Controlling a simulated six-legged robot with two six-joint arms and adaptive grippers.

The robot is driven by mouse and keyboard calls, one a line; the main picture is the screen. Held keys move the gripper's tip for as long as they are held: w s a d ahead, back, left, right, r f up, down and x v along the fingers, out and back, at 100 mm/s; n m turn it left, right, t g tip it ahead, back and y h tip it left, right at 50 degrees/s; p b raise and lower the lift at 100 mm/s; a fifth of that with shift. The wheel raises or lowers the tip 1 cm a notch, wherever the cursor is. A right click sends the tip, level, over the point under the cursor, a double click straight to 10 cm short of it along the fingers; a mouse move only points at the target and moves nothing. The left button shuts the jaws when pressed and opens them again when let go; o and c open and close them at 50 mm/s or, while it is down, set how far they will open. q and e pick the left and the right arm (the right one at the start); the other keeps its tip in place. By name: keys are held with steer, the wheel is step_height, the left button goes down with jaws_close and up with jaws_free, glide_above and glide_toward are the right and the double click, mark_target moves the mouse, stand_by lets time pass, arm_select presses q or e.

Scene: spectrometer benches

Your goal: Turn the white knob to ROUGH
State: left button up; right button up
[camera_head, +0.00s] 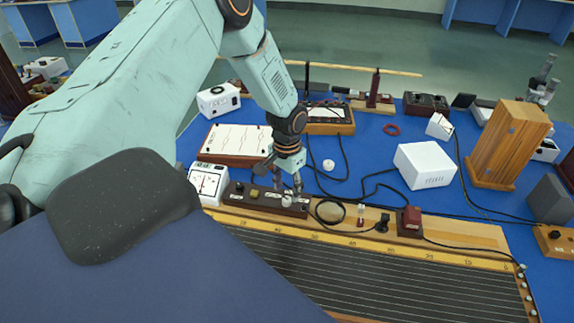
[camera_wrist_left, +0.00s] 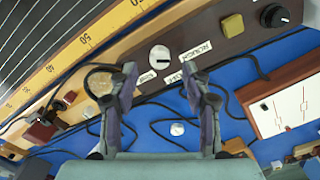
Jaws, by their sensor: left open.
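The white knob (camera_wrist_left: 160,56) sits on top of a dark brown box (camera_wrist_left: 125,50). It is round with a short dark mark on its face. Beside it are white labels, and one reads ROUGH (camera_wrist_left: 196,50); the others are too small or tilted to read surely. My left gripper (camera_wrist_left: 160,72) is open and empty, its two fingertips apart and appearing on either side of the knob's near edge; I cannot tell whether they touch it. In the head view the knob (camera_head: 287,200) shows just under the fingers. My right gripper is in neither view.
The brown box also carries a yellow-green square block (camera_wrist_left: 232,25) and a black dial (camera_wrist_left: 274,15). A wooden scale board (camera_head: 460,234) runs along the front. A white meter (camera_head: 208,182) stands left of the box. Black cables and a white box (camera_head: 424,165) lie to the right.

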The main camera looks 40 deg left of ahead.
mark_target(287, 199)
arm_select(q)
step_height(287, 199, up, 9)
stand_by(0.3)
steer(key=shift+s+f, duration=0.1)
steer(key=shift+f, duration=0.05)
stand_by(0.5)
